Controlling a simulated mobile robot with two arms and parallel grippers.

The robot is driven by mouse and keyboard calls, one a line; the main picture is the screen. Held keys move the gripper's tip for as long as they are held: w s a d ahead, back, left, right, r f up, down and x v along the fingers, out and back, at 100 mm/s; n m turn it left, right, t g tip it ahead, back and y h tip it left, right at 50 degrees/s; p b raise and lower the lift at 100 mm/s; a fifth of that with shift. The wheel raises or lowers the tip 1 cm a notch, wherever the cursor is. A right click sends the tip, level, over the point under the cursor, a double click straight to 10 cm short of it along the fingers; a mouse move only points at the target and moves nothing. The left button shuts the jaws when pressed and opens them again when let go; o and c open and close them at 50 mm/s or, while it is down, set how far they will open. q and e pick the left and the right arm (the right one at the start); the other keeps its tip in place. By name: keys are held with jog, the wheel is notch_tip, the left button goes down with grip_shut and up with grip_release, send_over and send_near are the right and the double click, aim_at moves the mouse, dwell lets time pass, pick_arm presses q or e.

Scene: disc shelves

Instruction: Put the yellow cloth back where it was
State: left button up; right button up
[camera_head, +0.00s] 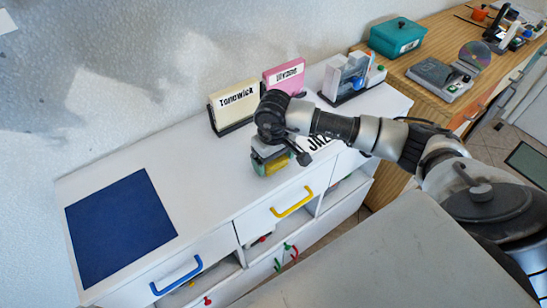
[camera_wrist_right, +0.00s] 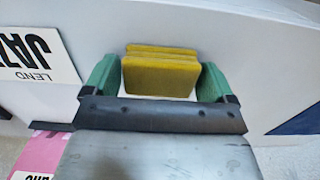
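The yellow cloth (camera_wrist_right: 160,75) is a folded, blocky pad between the green fingers of my right gripper (camera_wrist_right: 160,85) in the right wrist view. Both fingers appear to press against its sides. In the head view the right gripper (camera_head: 268,163) points down near the front edge of the white cabinet top (camera_head: 215,180), and the yellow cloth (camera_head: 278,166) shows at its fingertips. I cannot tell whether the cloth touches the cabinet top. My left gripper is not in view.
A dark blue mat (camera_head: 120,225) lies at the cabinet's left end. Behind the gripper stand a cream "Tonowick" card (camera_head: 235,106) and a pink card (camera_head: 284,76). A white divider rack (camera_head: 350,77) is farther right. The top between mat and gripper is clear.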

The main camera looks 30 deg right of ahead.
jog(key=shift+o, duration=0.9)
jog(key=shift+r, duration=0.2)
jog(key=shift+w+r, duration=0.1)
jog(key=shift+r, duration=0.3)
notch_tip(320, 180, up, 11)
jog(key=b, duration=0.2)
